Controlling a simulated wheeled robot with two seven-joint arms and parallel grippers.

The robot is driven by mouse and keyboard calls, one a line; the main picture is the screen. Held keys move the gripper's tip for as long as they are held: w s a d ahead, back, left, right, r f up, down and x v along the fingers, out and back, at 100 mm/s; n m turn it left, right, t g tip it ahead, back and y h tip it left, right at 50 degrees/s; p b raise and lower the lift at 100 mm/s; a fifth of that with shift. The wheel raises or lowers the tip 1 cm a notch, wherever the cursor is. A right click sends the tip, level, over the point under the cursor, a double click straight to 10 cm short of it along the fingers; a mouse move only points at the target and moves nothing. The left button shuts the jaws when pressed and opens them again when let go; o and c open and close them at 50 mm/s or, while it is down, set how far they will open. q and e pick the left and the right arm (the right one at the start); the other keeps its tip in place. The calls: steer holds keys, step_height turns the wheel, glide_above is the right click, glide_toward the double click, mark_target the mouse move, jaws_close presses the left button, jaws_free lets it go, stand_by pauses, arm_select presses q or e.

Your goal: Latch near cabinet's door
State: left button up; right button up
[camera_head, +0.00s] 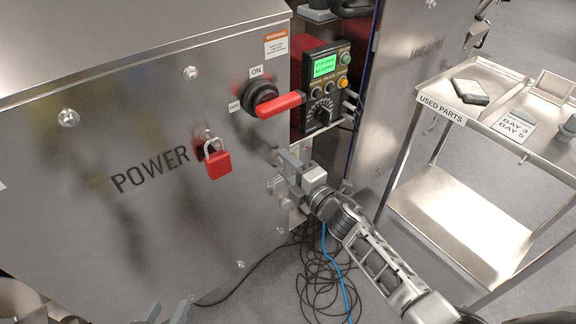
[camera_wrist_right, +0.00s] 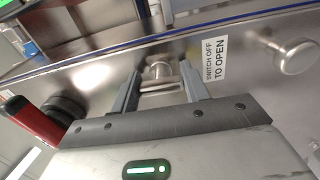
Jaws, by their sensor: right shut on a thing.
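The near cabinet (camera_head: 100,210) is a steel box marked POWER, and its front door looks flat against the body. My right gripper (camera_head: 281,172) is at the door's right edge. In the right wrist view, its fingers (camera_wrist_right: 160,88) are shut around a small metal latch piece (camera_wrist_right: 160,72) beside a "SWITCH OFF TO OPEN" label (camera_wrist_right: 215,60). The fingers hide part of the latch. A red rotary switch handle (camera_head: 280,105) on the door points right. A red padlock (camera_head: 217,164) hangs on the door. My left gripper (camera_head: 166,313) shows only its tips at the bottom edge, spread apart.
A control box (camera_head: 325,82) with a green screen stands behind the door's right edge. Black and blue cables (camera_head: 325,275) lie on the floor below. A steel cart (camera_head: 460,212) with a USED PARTS shelf and another cabinet (camera_head: 405,70) stand to the right.

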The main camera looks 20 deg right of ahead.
stand_by(0.3)
steer(key=o, duration=1)
steer(key=shift+s, duration=0.15)
steer(key=v, duration=1.5)
steer(key=shift+s+d, duration=0.15)
steer(key=shift+s, duration=0.2)
